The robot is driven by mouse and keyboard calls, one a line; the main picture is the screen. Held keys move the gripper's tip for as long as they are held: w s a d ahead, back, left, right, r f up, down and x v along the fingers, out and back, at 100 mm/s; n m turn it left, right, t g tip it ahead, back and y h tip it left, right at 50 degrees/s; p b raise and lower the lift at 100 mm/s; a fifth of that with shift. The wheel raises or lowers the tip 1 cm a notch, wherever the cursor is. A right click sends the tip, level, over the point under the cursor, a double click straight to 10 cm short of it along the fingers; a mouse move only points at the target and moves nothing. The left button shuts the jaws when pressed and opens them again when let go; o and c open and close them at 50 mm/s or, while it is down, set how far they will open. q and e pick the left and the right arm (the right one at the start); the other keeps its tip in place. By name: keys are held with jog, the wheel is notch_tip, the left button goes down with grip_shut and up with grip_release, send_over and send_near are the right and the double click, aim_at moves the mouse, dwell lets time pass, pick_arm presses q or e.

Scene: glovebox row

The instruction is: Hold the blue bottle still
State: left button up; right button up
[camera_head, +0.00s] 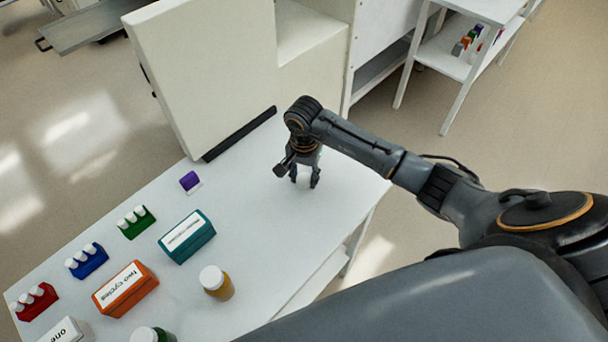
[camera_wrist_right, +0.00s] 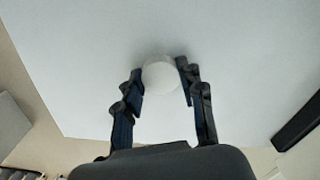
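In the right wrist view a round white cap (camera_wrist_right: 160,76) shows between the fingertips of my right gripper (camera_wrist_right: 161,80). The fingers lie close against both sides of it, and they look shut on it. I take it for the top of the blue bottle, but no blue body shows beneath it. In the head view my right gripper (camera_head: 305,178) points down at the far right part of the white table (camera_head: 255,215), and it hides most of what it holds. My left gripper is not in view.
An amber bottle (camera_head: 216,283) and a green bottle (camera_head: 152,334) stand near the front edge. Teal (camera_head: 187,237) and orange (camera_head: 126,289) labelled boxes, several small vial racks (camera_head: 87,262) and a purple item (camera_head: 190,181) stand to the left. A white cabinet (camera_head: 210,75) rises behind.

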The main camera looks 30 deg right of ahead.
aim_at(304, 179)
jog(key=o, duration=0.4)
jog(key=shift+o, duration=0.2)
jog(key=shift+r, duration=0.2)
notch_tip(304, 179, up, 12)
jog(key=b, duration=0.3)
jog(key=shift+s+f, duration=0.1)
jog(key=shift+f, duration=0.05)
